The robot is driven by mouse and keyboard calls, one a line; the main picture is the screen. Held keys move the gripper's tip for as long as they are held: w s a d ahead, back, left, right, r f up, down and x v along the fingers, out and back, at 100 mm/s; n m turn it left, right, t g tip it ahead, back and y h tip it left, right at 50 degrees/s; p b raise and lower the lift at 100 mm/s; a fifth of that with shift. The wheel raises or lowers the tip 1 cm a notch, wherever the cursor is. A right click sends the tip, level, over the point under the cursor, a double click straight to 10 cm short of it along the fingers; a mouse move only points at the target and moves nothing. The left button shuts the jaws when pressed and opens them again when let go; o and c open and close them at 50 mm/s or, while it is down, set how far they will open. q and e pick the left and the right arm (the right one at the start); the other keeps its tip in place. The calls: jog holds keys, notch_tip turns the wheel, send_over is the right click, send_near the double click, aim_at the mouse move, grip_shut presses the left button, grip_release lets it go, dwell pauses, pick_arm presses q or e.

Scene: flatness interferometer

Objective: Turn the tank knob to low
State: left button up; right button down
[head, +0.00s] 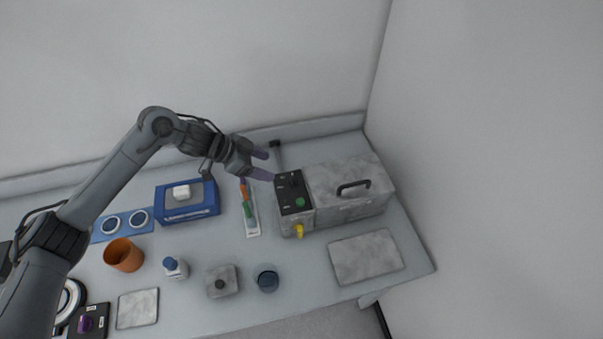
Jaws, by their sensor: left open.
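The tank (340,210) is a grey speckled box with a black-handled lid, at the right of the bench. Its black control panel (292,205) is on the left end of its top. A dark knob (293,182) shows near the panel's back, with a green button (300,202) in front of it. The knob's setting is too small to read. My left gripper (266,165) is open and empty, with purple fingers pointing right, just left of and behind the panel, apart from the knob. My right gripper is not in view.
A yellow tap (299,231) sticks out at the tank's front left. A tray of coloured items (250,213), a blue box (187,201), an orange cup (124,255), a bottle (175,267) and a glass beaker (267,279) stand left. A flat plate (366,257) lies in front. Walls close the back and right.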

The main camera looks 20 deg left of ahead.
aim_at(294, 177)
pick_arm(q)
jog(key=x, duration=1)
jog(key=shift+d, duration=0.1)
jog(key=shift+s, duration=0.1)
jog(key=shift+c, duration=0.5)
jog(key=c, duration=1)
